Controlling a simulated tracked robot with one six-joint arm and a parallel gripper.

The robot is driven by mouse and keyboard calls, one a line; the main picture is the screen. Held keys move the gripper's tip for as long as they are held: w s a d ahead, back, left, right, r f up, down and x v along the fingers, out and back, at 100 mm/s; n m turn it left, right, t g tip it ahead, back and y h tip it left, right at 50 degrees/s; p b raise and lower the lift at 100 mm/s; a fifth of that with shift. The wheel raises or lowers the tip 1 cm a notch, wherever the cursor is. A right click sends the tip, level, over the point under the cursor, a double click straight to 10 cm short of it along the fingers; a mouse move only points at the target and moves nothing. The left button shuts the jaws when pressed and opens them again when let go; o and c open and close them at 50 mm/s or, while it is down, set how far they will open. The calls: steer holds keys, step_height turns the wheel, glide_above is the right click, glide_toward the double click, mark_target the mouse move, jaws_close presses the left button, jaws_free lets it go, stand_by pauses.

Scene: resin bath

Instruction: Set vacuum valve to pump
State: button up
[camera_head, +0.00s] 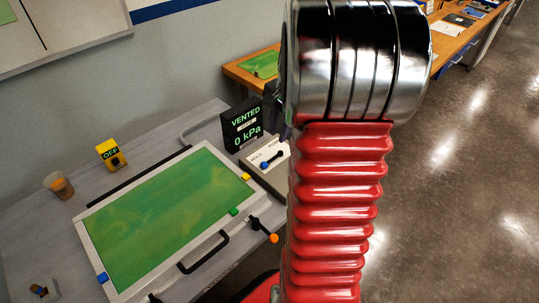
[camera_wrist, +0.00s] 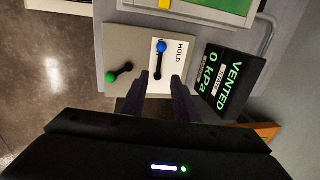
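The vacuum valve is a black lever with a blue knob (camera_wrist: 161,46) on a white plate (camera_wrist: 180,72) in the wrist view. The knob lies beside the word HOLD; other lettering on the plate is hidden or unreadable. In the head view the blue knob (camera_head: 264,165) points to the lower left, and my red arm covers the panel's right part. My gripper (camera_wrist: 159,84) has two dark fingers apart with nothing between them. The fingertips are close to the lever's pivot end, apparently above the panel; contact cannot be told.
A display (camera_head: 243,126) beside the valve reads VENTED, 0 kPa. A second lever with a green knob (camera_wrist: 112,77) is left of the valve in the wrist view. The green bath (camera_head: 165,215), an orange-knobbed lever (camera_head: 273,238), a yellow OFF box (camera_head: 111,154) and a cup (camera_head: 60,186) are nearby.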

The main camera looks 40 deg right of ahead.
mark_target(271, 160)
steer(key=shift+f, duration=0.1)
steer(key=w+f, duration=0.1)
steer(key=f, duration=0.8)
steer(key=w+f, duration=0.1)
steer(key=f, duration=0.3)
steer(key=shift+w+a+f, duration=0.1)
steer(key=shift+w+f, duration=0.05)
steer(key=shift+w, duration=0.2)
steer(key=shift+c, duration=0.7)
jaws_close()
stand_by(0.5)
